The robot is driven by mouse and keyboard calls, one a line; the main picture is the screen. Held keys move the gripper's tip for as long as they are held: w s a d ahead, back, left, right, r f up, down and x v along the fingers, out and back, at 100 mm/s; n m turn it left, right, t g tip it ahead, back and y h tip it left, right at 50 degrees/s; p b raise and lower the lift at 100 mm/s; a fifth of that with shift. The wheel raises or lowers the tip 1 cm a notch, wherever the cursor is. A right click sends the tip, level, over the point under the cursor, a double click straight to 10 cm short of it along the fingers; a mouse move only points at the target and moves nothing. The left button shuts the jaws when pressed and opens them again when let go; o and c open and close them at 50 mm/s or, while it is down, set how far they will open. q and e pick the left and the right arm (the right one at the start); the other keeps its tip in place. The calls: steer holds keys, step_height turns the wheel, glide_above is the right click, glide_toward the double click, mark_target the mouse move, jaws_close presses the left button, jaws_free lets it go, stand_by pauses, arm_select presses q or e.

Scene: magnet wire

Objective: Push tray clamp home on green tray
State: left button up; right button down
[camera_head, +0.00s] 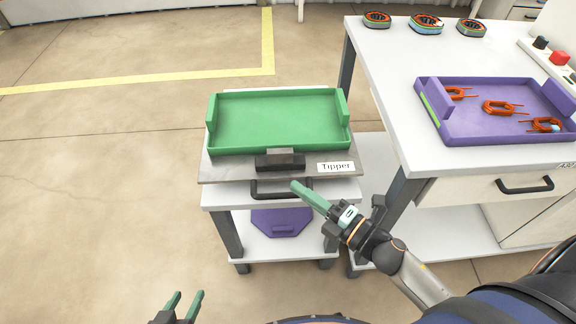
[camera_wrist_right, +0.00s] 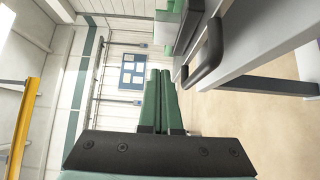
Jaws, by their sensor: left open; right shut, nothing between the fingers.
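The green tray (camera_head: 277,122) lies on the metal plate of the tipper (camera_head: 228,172), a small cart. The tray clamp (camera_head: 280,160), a dark block with a grey upright plate, stands at the middle of the tray's front edge. I cannot tell whether it touches the tray. My right gripper (camera_head: 296,186) is shut and empty, just in front of the tipper's black handle, to the right of and below the clamp. It also shows in the right wrist view (camera_wrist_right: 160,75), with its fingers together. My left gripper (camera_head: 186,298) is open and empty at the bottom, well away from the tray.
The black handle (camera_head: 262,194) juts from the tipper's front edge; it also shows in the right wrist view (camera_wrist_right: 205,58). A white table (camera_head: 388,62) at right holds a purple tray (camera_head: 470,137) with orange parts. A purple piece (camera_head: 280,222) lies on the lower shelf. Floor at left is clear.

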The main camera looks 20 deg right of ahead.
mark_target(287, 150)
steer(key=w, duration=0.6)
steer(key=shift+w+a, duration=0.3)
steer(key=shift+w, duration=0.1)
steer(key=shift+w+d, duration=0.1)
steer(key=shift+w, duration=0.15)
steer(key=shift+w+d, duration=0.2)
steer(key=shift+w, duration=0.55)
steer(key=shift+w+d, duration=0.25)
steer(key=shift+w, duration=0.5)
steer(key=shift+w+d, duration=0.2)
steer(key=shift+w, duration=0.55)
